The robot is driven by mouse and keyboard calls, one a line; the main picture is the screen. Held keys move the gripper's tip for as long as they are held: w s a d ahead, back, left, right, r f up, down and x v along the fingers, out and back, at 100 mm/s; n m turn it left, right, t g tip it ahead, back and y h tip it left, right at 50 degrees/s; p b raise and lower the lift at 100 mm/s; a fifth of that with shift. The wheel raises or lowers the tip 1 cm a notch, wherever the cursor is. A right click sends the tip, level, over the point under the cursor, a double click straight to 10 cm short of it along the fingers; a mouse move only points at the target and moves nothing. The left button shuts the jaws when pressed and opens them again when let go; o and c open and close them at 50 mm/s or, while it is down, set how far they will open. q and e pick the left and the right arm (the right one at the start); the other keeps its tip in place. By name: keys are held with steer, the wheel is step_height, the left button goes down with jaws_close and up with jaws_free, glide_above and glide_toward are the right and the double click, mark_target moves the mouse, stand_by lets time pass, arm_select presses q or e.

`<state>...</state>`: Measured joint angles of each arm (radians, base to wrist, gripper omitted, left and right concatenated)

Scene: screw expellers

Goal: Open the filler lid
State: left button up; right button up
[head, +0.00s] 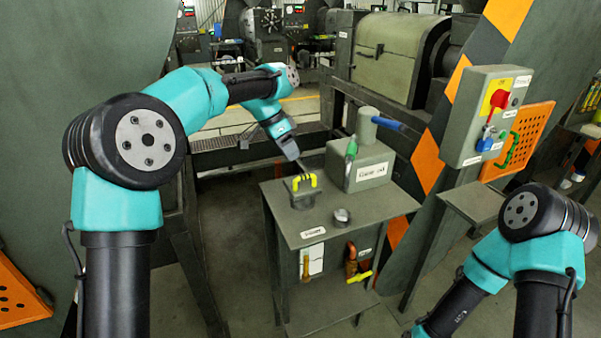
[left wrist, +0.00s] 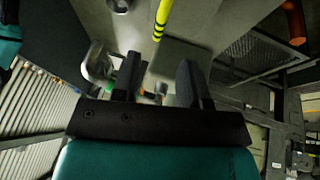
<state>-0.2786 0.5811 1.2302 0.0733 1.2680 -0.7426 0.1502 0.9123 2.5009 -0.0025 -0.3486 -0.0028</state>
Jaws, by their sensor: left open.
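A small dark box or lid with a yellow-and-black handle (head: 304,182) sits on the grey table; I take it to be the filler lid, though no label on it is readable. The yellow-and-black striped handle (left wrist: 162,18) also shows at the top of the left wrist view. My left gripper (head: 301,165) is just above and behind this handle in the head view. In the left wrist view its two fingers are apart with nothing held between them, and the handle appears beyond the fingertips. My right gripper is not shown; only my right arm shows at lower right.
A grey labelled box (head: 371,168) with a green-handled and a blue-handled part stands right of the lid. A small round cup (head: 342,216) is on the grey table (head: 372,216). A control box (head: 487,118) with a red switch is at right.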

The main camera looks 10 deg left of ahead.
arm_select(q)
steer(key=x, duration=0.7)
steer(key=shift+d+f, duration=0.15)
steer(key=shift+f, duration=0.25)
steer(key=shift+c, duration=0.5)
jaws_close()
